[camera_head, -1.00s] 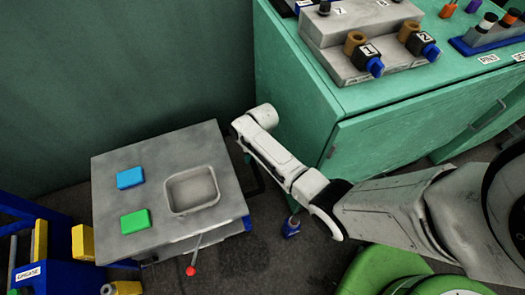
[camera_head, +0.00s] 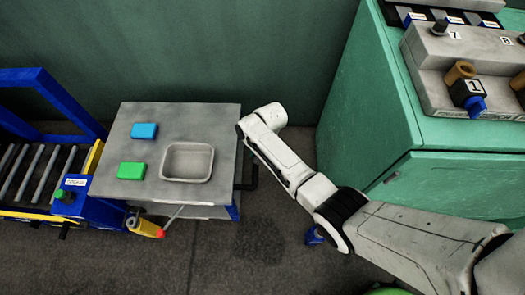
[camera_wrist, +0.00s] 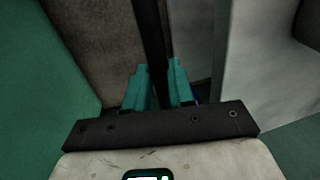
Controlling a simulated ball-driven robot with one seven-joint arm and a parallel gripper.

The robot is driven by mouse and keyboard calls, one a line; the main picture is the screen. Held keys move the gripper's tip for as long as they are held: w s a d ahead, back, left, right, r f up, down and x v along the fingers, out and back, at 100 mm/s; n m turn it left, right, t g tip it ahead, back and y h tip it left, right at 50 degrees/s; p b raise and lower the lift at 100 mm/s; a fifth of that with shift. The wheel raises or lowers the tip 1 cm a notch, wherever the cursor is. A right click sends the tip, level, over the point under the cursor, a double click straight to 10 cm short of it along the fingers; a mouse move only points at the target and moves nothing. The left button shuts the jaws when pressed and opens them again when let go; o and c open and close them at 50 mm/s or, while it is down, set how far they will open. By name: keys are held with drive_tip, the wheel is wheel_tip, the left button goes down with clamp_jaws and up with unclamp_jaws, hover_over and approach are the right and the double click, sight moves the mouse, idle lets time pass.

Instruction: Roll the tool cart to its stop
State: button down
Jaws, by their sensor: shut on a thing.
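The tool cart (camera_head: 222,115) has a grey top with a blue block (camera_head: 144,131), a green block (camera_head: 131,171) and a shallow grey tray (camera_head: 187,178). Its black handle (camera_head: 252,178) shows partly at the right side, beside my arm. In the wrist view my gripper (camera_wrist: 158,76) has its teal fingers on either side of the black handle bar (camera_wrist: 151,35) and is shut on it. In the head view the fingers are hidden. A lever with a red ball (camera_head: 160,234) sticks out at the cart's front.
Left of the cart stands a blue frame (camera_head: 45,78) with rollers and a yellow pad (camera_head: 93,157), very close to the cart; contact cannot be told. A green bench (camera_head: 370,130) stands right. Open floor (camera_head: 260,250) lies in front.

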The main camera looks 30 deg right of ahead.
drive_tip(key=shift+w+a, duration=0.15)
drive_tip(key=shift+a, duration=0.1)
drive_tip(key=c, duration=1)
unclamp_jaws()
drive_tip(key=shift+a, duration=0.1)
drive_tip(key=shift+r, duration=0.1)
drive_tip(key=r+p, duration=0.1)
drive_tip(key=r, duration=0.2)
drive_tip(key=d+r+p, duration=0.1)
drive_tip(key=r, duration=0.3)
drive_tip(key=s+d+r+p, duration=0.1)
drive_tip(key=r+p, duration=0.1)
drive_tip(key=r, duration=0.1)
drive_tip(key=shift+s+r, duration=0.1)
drive_tip(key=shift+r, duration=0.1)
drive_tip(key=shift+a, duration=0.1)
